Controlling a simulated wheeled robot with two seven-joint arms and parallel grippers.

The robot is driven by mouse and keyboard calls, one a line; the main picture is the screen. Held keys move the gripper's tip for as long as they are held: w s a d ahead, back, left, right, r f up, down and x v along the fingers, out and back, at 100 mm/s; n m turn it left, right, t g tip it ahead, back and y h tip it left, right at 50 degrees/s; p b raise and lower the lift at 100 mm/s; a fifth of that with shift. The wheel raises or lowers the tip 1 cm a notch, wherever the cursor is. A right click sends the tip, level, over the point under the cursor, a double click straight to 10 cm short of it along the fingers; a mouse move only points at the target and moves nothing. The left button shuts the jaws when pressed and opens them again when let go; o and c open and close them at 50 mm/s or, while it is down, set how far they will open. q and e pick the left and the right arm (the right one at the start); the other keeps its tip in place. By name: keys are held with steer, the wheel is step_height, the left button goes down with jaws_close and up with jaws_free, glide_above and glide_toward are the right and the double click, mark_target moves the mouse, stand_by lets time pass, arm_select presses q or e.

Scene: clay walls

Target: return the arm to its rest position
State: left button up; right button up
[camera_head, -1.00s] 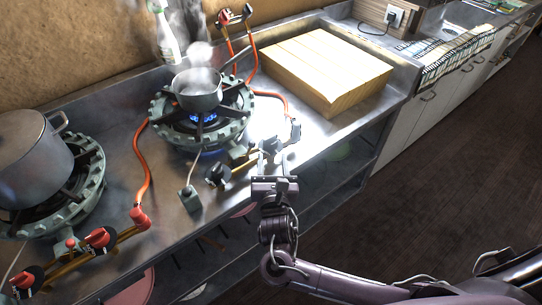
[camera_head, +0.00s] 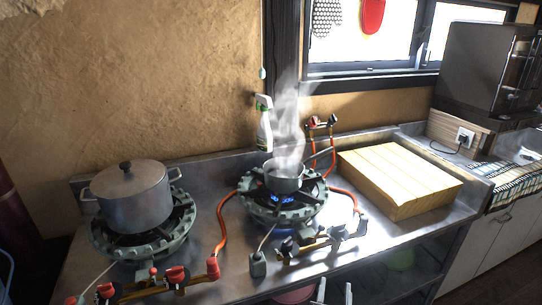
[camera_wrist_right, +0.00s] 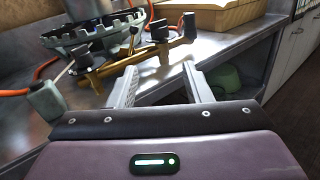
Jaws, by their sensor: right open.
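My right gripper (camera_head: 334,291) shows only as two pale fingertips at the bottom edge of the head view, just in front of the counter. In the right wrist view the gripper (camera_wrist_right: 162,86) is open, with nothing between its fingers. The fingers point toward the burner's knobs and brass pipe (camera_wrist_right: 135,62), apart from them as far as I can tell. The rest of the right arm is out of the head view. My left gripper is not in view.
A small steaming pot (camera_head: 285,180) sits on a lit gas burner (camera_head: 262,208). A lidded pot (camera_head: 133,200) stands on the left burner. A wooden block (camera_head: 400,178) lies on the counter's right. A spray bottle (camera_head: 265,128) stands behind. Orange hoses (camera_head: 222,232) run between burners.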

steer(key=s+d+f+m+g+y, duration=0.1)
steer(key=s+d+f+m+g, duration=0.3)
steer(key=f, duration=0.7)
steer(key=s+d+f+m+g, duration=0.1)
steer(key=s+f+m, duration=0.4)
steer(key=f, duration=0.6)
steer(key=s+d+f+m+g+y, duration=0.1)
steer(key=s+d+f+m+g, duration=0.3)
steer(key=f, duration=0.6)
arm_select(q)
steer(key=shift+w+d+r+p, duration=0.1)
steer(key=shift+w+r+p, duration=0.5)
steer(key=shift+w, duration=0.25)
arm_select(e)
steer(key=s+f+m+g+y, duration=0.1)
steer(key=s+f+m, duration=0.4)
steer(key=s, duration=0.5)
steer(key=s+a+f+m+g, duration=0.1)
steer(key=s+f+m+g, duration=0.3)
steer(key=s, duration=0.6)
steer(key=s+f+m+g+y, duration=0.1)
steer(key=s+f+m+g, duration=0.1)
steer(key=s+f+m, duration=0.5)
steer(key=s, duration=0.3)
steer(key=shift+s+a+f+m+y, duration=0.2)
steer(key=shift+s+a+m+y, duration=0.1)
steer(key=shift+m, duration=0.1)
steer(key=shift+o, duration=0.4)
steer(key=shift+w+d, duration=0.1)
